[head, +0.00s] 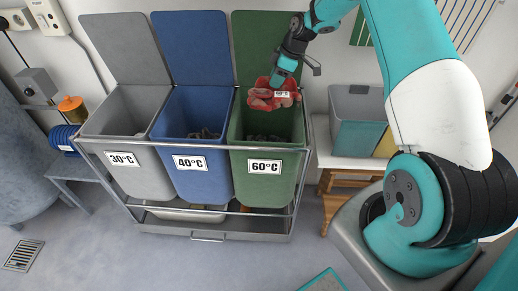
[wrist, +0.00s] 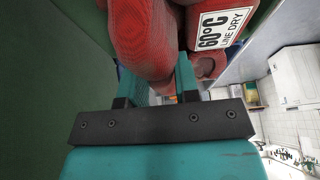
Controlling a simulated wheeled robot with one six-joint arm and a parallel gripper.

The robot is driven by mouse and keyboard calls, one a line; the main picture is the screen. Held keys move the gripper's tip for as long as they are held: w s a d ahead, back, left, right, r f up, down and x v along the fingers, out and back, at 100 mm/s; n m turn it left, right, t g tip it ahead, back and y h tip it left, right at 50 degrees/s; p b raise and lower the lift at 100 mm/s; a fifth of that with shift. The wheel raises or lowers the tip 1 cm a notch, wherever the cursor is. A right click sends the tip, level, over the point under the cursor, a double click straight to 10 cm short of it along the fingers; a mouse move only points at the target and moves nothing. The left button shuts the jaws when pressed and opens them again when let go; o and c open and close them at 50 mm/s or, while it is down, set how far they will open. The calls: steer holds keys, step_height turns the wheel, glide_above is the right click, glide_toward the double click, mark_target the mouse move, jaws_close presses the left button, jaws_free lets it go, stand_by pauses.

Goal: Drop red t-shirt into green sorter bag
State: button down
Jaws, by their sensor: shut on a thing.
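The red t-shirt (head: 270,99) is bunched up, with a white label reading 60°C. My gripper (head: 281,83) is shut on it and holds it at the mouth of the green sorter bag (head: 264,180), near its raised green lid. In the wrist view the red t-shirt (wrist: 145,35) fills the space at and beyond the fingers of my gripper (wrist: 160,75), and its label also reads LINE DRY. The green bag is marked 60°C, and some dark cloth shows inside it below the shirt.
A blue bag (head: 200,178) marked 40°C and a grey bag (head: 140,178) marked 30°C stand left of the green one in a metal frame (head: 215,238). A bin (head: 356,135) on a wooden stool stands to the right. The floor in front is mostly clear.

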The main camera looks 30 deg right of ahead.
steer(key=shift+w+a+f, duration=0.15)
steer(key=shift+a+f, duration=0.05)
steer(key=shift+f, duration=0.1)
steer(key=f+b, duration=0.4)
steer(key=f, duration=0.1)
steer(key=shift+a+f, duration=0.2)
steer(key=c, duration=0.8)
jaws_free()
steer(key=shift+d+r, duration=0.1)
steer(key=v, duration=1.7)
steer(key=shift+r+p, duration=0.2)
steer(key=shift+p, duration=0.2)
steer(key=shift+w, duration=0.1)
